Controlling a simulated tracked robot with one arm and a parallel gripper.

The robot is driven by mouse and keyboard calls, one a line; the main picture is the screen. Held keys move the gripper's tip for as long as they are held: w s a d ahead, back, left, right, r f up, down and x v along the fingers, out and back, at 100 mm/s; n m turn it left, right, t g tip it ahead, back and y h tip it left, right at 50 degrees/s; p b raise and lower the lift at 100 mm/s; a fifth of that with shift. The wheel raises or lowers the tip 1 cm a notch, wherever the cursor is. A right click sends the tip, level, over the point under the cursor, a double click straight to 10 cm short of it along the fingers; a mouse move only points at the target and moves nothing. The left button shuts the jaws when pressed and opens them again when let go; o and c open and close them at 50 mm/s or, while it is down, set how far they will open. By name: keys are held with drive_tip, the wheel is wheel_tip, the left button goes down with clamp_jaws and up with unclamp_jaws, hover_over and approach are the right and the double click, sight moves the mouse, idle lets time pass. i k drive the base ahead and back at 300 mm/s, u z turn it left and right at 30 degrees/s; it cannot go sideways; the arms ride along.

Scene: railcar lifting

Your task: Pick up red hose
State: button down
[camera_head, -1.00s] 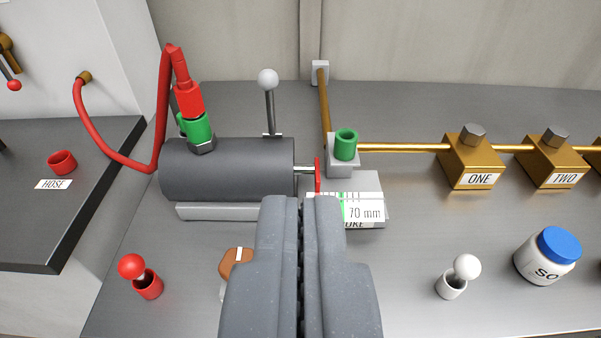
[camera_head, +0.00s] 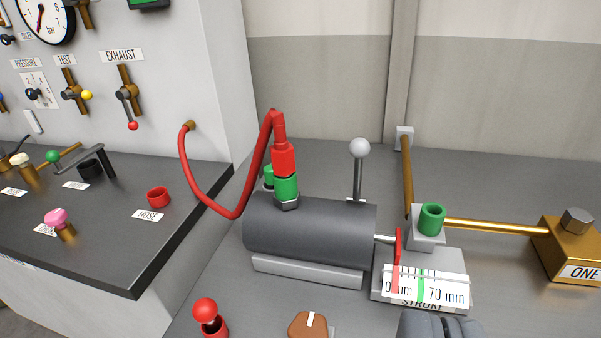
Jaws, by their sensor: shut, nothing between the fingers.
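The red hose (camera_head: 210,210) runs from a brass fitting (camera_head: 189,126) on the white panel. It sags, then rises and bends down into a red connector (camera_head: 284,158). The connector sits upright on a green fitting (camera_head: 287,187) on top of the dark grey cylinder (camera_head: 310,232). My gripper (camera_head: 442,318) shows only at the bottom edge, right of and nearer than the cylinder. Its fingers are together and empty, well apart from the hose.
A lever with a white ball (camera_head: 359,148) stands behind the cylinder, right of the hose. A stroke scale (camera_head: 425,285) and an open green socket (camera_head: 431,218) are at its right. The empty red HOSE holder (camera_head: 158,197) is on the left bench. A red ball knob (camera_head: 205,310) stands in front.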

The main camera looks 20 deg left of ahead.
sight(282, 153)
drive_tip(key=k, duration=0.45)
drive_tip(key=z, duration=0.35)
drive_tip(key=i, duration=1.35)
drive_tip(key=u, duration=0.7)
